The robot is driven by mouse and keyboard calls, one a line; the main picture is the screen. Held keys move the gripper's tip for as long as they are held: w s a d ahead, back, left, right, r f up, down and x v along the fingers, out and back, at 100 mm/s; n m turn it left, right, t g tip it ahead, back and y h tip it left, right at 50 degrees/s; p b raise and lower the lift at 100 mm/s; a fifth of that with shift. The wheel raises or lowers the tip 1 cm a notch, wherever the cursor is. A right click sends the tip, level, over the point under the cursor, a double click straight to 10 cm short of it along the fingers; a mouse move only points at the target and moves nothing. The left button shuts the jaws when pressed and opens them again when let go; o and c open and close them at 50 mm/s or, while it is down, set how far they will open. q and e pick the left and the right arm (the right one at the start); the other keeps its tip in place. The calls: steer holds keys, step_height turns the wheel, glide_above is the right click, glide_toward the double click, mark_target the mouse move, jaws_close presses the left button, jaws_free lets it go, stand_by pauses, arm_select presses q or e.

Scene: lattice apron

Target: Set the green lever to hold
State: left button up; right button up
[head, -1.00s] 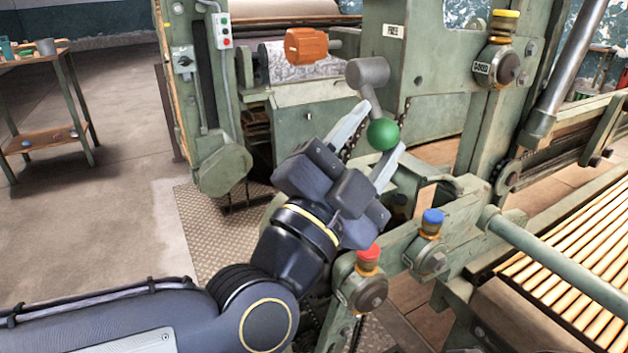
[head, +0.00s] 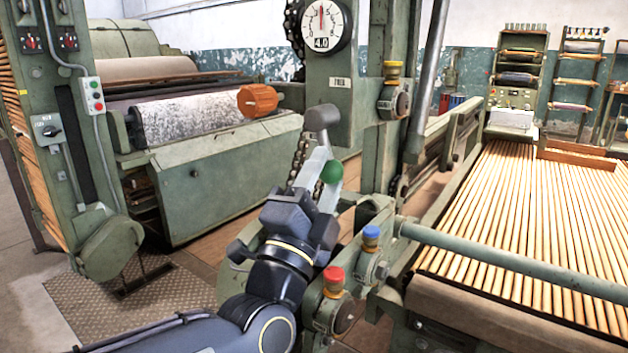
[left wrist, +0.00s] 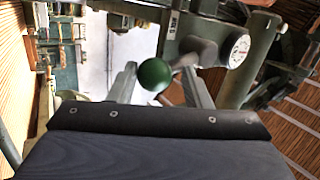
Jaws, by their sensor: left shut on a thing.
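The green lever's round knob (head: 331,172) hangs on a short rod below a grey hub (head: 321,117) on the machine's side. In the left wrist view the green knob (left wrist: 154,75) shows between the two fingers. My left gripper (head: 326,164) is shut on the green knob, and its fingers hide part of the rod. No hold mark is legible to me. My right gripper is not in view.
An orange knob (head: 257,101) is behind. A slatted table (head: 500,220) fills the right. A dial (head: 321,25) is above.

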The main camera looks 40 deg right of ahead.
arm_select(q)
steer(key=shift+w+a+r+t, duration=0.1)
steer(key=shift+r+t, duration=0.2)
steer(key=o, duration=1.4)
steer(key=shift+f, duration=0.1)
steer(key=shift+o, duration=0.2)
steer(key=v, duration=0.7)
steer(key=shift+a+f, duration=0.2)
steer(key=shift+a, duration=0.05)
